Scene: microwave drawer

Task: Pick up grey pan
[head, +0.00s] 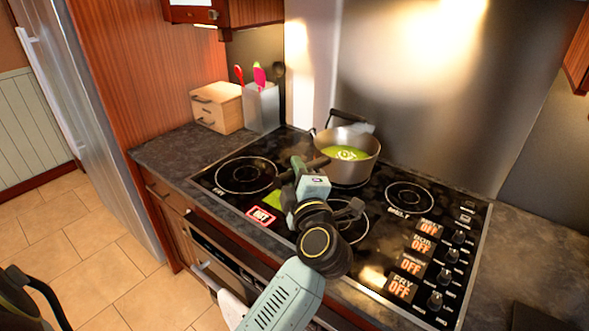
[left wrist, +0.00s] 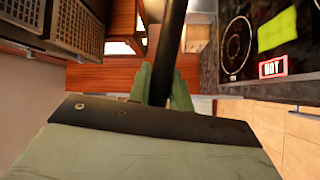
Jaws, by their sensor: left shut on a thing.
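The grey pan (head: 364,170) is at the back of the black cooktop, with green contents showing inside. I cannot tell whether the pan rests on the burner or is slightly raised.
The cooktop (head: 212,190) has a lit red HOT label (head: 261,215) and several control knobs at the right. A wooden box (head: 217,108) and a utensil holder (head: 261,108) stand at the back left. A steel backsplash (head: 440,110) rises behind.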

